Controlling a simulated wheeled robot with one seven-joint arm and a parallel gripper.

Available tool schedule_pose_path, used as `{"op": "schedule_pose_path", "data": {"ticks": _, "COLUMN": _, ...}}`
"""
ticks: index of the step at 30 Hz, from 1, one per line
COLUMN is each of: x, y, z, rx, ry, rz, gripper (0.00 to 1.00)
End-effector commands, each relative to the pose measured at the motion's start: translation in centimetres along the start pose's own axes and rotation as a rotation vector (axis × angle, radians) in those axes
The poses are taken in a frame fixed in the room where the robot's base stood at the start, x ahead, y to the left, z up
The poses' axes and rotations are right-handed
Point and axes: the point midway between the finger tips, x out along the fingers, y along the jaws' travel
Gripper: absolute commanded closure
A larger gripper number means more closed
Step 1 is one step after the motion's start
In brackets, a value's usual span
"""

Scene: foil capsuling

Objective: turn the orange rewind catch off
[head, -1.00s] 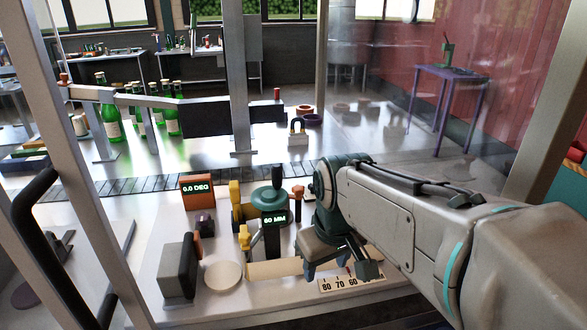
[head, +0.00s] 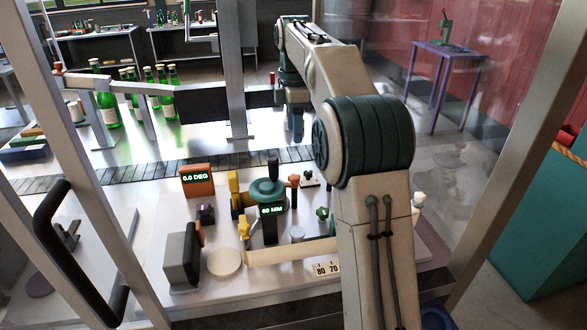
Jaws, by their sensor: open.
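On the pale work panel (head: 165,225), a small orange-brown handle on a post (head: 293,183) stands just right of the green hub with the "60 MM" display (head: 268,193). It looks like the rewind catch, but at this size I cannot tell its setting. An orange block showing "0.0 DEG" (head: 197,180) stands to the left. My gripper (head: 294,128) is open and points down, at the right end of the dark horizontal bar, beyond the handle and apart from it. Its fingertips are small and partly hard to make out. My arm hides the panel's right part.
A dark slatted conveyor (head: 90,180) crosses behind the panel. Green bottles (head: 107,105) stand at the back left by a metal rail. A metal-framed glass guard surrounds the station.

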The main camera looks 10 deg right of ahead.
Motion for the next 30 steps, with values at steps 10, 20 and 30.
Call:
{"op": "schedule_pose_path", "data": {"ticks": 10, "x": 4.7, "y": 0.0, "z": -0.1, "rx": -0.009, "ry": 0.000, "rz": -0.004, "gripper": 0.49}}
{"op": "schedule_pose_path", "data": {"ticks": 20, "x": 11.2, "y": 0.0, "z": -0.1, "rx": -0.007, "ry": 0.000, "rz": -0.002, "gripper": 0.49}}
{"op": "schedule_pose_path", "data": {"ticks": 30, "x": 13.7, "y": 0.1, "z": 0.0, "rx": -0.006, "ry": 0.000, "rz": 0.000, "gripper": 0.49}}
